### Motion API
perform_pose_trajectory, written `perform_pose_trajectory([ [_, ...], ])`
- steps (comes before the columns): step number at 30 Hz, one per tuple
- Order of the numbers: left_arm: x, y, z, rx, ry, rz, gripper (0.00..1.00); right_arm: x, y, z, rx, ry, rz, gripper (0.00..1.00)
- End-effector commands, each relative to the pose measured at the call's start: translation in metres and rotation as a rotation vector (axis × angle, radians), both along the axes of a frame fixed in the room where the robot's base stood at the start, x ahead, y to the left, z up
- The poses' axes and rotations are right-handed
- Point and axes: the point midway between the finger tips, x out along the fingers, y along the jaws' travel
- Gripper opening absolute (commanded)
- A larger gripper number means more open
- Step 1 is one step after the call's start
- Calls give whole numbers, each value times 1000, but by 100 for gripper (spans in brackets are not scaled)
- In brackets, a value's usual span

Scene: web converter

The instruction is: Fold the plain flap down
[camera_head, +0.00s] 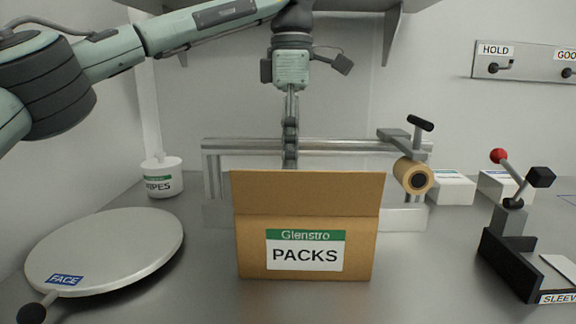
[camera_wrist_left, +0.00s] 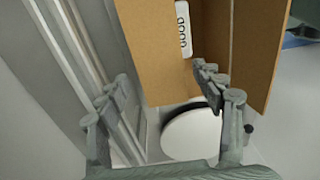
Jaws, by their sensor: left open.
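A brown cardboard box (camera_head: 250,250) with a green and white "PACKS" label stands on the counter in the head view. Its plain upper flap (camera_head: 308,193) stands up above a crease. My left gripper (camera_head: 290,158) points down behind the flap, its tips partly hidden by the flap's top edge. In the wrist view my left gripper (camera_wrist_left: 162,90) has its fingers spread with nothing between them. Brown cardboard (camera_wrist_left: 255,45) shows there with a white label, partly cut off; one finger overlaps it. I cannot tell whether that finger touches it. My right gripper is not seen.
A metal rail frame (camera_head: 340,145) with a tape roll (camera_head: 413,176) stands behind the box. A round "FACE" plate (camera_head: 110,245) lies left, a white tub (camera_head: 162,178) behind it. A red-knobbed lever device (camera_head: 510,240) stands right. Counter beside the box is clear.

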Motion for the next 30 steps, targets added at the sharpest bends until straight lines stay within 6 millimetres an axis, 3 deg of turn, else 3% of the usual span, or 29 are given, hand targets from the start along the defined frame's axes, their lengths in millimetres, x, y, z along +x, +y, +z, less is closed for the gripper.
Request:
perform_pose_trajectory([
  [6, -1, 1, -24, 1, 0, -1, 67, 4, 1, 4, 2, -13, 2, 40],
  [16, -1, 0, -29, 0, -1, 0, 67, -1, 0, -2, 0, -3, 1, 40],
  [30, -1, 0, -29, 1, -1, -1, 9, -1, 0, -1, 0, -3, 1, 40],
])
